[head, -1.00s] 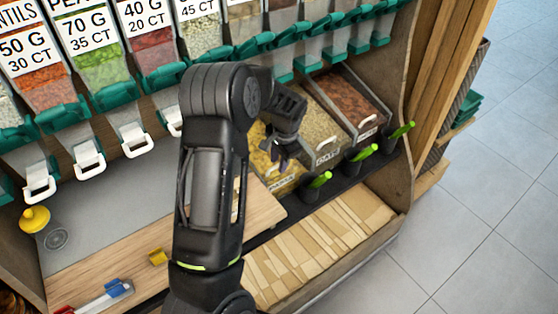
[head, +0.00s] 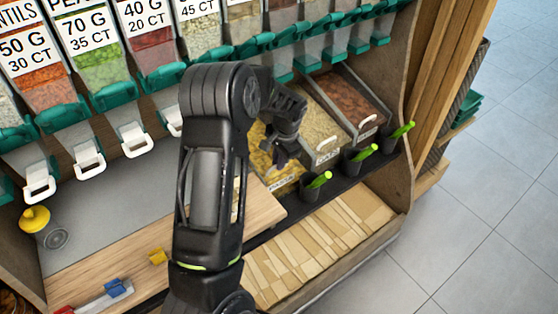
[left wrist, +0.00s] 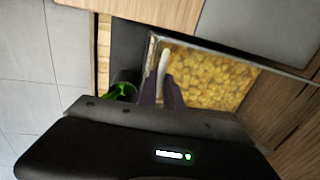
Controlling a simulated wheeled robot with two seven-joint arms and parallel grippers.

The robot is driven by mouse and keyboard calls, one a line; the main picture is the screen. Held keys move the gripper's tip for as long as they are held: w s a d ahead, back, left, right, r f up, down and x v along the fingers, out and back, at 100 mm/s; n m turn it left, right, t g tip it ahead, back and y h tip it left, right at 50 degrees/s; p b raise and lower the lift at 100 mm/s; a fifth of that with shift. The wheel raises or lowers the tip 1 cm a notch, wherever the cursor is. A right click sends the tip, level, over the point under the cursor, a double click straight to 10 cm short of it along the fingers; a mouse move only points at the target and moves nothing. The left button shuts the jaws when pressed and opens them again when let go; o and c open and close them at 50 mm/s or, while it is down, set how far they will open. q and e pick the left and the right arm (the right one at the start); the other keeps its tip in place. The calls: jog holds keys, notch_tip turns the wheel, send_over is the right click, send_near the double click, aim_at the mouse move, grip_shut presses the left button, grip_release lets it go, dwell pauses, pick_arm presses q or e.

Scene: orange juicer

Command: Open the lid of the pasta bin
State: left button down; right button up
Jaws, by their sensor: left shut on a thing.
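The pasta bin (head: 284,181) stands at the left end of the row of low bins in the head view, with yellow pasta inside. Its pasta also fills the middle of the left wrist view (left wrist: 212,82). A pale handle (left wrist: 163,62) runs along the bin's front edge there. My left gripper (head: 284,158) is at the front of the bin, and its dark fingers (left wrist: 161,92) are shut on the handle. My arm hides part of the bin in the head view. I cannot tell clearly how far the lid is raised. My right gripper is not in view.
The oats bin (head: 320,135) and another bin (head: 350,98) stand to the right. Black cups with green-handled tools (head: 360,158) line the front ledge. Dispensers with teal parts (head: 60,115) hang above. A wooden board (head: 110,260) lies to the left.

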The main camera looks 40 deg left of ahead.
aim_at(271, 162)
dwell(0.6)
pick_arm(q)
jog(key=shift+w+a+r, duration=0.2)
jog(key=shift+a, duration=0.4)
jog(key=shift+w+a+r, duration=0.15)
jog(key=shift+a, duration=0.45)
jog(key=shift+w+a+r, duration=0.2)
jog(key=shift+a, duration=0.4)
jog(key=c, duration=1.5)
grip_release()
jog(key=shift+d, duration=0.1)
